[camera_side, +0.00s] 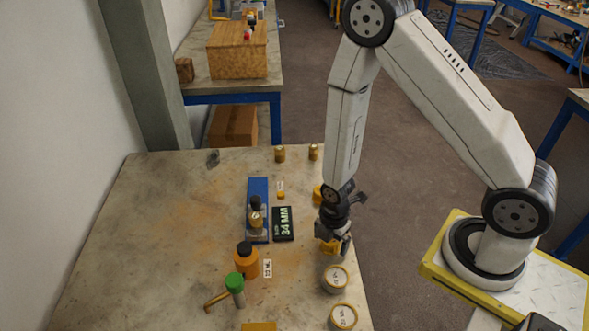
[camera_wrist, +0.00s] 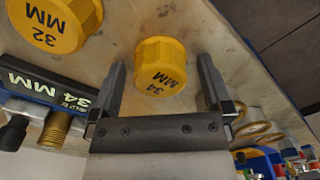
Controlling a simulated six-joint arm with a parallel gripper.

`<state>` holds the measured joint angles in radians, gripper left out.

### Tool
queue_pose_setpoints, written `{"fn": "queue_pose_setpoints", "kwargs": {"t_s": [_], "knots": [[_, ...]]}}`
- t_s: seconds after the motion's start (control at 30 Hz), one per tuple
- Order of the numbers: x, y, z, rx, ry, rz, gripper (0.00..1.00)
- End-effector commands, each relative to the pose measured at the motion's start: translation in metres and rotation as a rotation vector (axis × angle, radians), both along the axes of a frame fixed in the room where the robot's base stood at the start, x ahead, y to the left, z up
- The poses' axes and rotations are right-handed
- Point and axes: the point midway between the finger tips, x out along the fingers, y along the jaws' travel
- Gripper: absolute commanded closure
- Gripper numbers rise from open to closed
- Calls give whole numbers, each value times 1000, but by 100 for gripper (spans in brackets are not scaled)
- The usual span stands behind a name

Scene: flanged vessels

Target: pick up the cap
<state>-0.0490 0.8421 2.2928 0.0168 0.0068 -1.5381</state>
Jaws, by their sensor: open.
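A yellow cap marked "34 MM" (camera_wrist: 160,66) stands on the table between the two fingers of my gripper (camera_wrist: 162,75) in the wrist view. The fingers are apart, with a visible gap on each side of the cap. In the side view my gripper (camera_side: 335,243) points down near the table's right edge, and the yellow cap (camera_side: 327,247) shows partly at its fingers. A larger yellow cap marked "32 MM" (camera_wrist: 55,22) stands to the left in the wrist view; the side view shows a yellow piece (camera_side: 317,194) behind my gripper.
A blue stand (camera_side: 258,190) with a dark-topped brass part and a black "34 MM" sign (camera_side: 283,224) are left of my gripper. Two round labelled vessels (camera_side: 335,278) (camera_side: 343,317) stand in front. The table's left is clear.

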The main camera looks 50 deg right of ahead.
Motion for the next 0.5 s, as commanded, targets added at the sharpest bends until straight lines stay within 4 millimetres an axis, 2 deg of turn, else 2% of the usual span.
{"fn": "queue_pose_setpoints", "kwargs": {"t_s": [0.37, 0.47, 0.5], "knots": [[0, 0, 0, 0, 0, 0, 0], [0, 0, 0, 0, 0, 0, 29], [0, 0, 0, 0, 0, 0, 41]]}}
